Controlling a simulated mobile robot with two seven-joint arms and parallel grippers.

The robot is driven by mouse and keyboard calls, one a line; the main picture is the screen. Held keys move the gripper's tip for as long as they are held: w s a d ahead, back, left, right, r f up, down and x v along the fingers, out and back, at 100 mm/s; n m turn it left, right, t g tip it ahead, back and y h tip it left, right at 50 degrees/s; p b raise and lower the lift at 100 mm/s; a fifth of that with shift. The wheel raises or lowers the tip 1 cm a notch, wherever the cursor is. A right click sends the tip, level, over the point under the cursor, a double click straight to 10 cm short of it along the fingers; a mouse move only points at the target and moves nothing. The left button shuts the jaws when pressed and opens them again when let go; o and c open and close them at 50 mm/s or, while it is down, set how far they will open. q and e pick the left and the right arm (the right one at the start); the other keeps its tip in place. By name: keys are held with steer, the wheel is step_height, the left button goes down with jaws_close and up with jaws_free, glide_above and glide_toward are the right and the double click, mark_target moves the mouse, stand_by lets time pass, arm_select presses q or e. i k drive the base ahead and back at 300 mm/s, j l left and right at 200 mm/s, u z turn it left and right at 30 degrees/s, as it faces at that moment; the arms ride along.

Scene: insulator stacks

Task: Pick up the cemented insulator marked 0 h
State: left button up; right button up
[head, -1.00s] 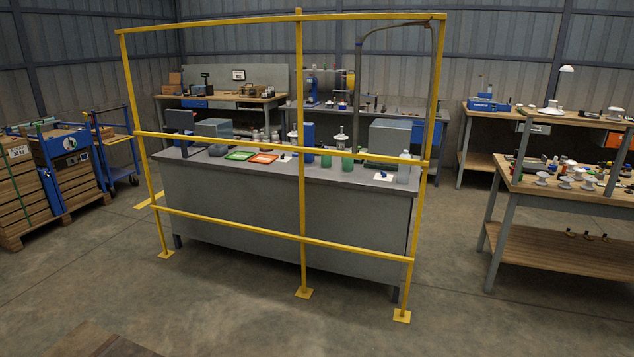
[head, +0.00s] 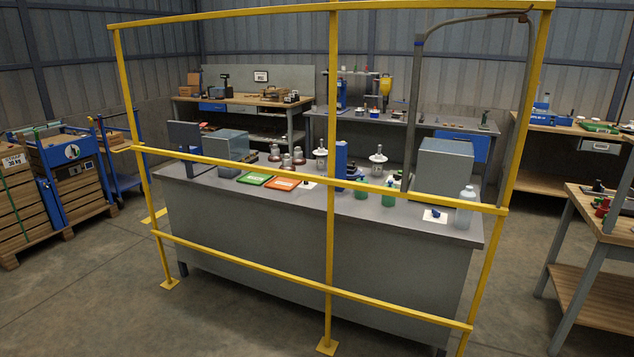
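Several insulators stand on the grey bench behind a yellow frame in the head view. A white-topped insulator with a metal cap (head: 378,163) stands right of the blue upright box. Another pale capped one (head: 321,157) stands left of that box. A small group of brownish insulators with metal caps (head: 287,160) stands further left. The marks on them are too small to read, so I cannot tell which one bears 0 h. Neither of my grippers is in view.
The yellow frame (head: 331,120) stands between me and the grey bench (head: 300,245). Green (head: 255,179) and orange (head: 283,184) trays, bottles (head: 466,207) and grey boxes (head: 443,168) sit on the bench. Wooden crates (head: 25,205) are at left, another workbench (head: 600,225) at right. Floor in front is clear.

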mark_target(378, 158)
steer(key=i+z, duration=0.1)
steer(key=i, duration=0.6)
steer(key=i+j+z, duration=0.15)
steer(key=i, duration=0.55)
steer(key=i+j+z, duration=0.2)
steer(key=i, duration=0.3)
steer(key=j+z, duration=0.25)
steer(key=j, duration=1)
steer(key=k+j+z, duration=0.2)
steer(key=j, duration=1)
steer(key=i, duration=0.1)
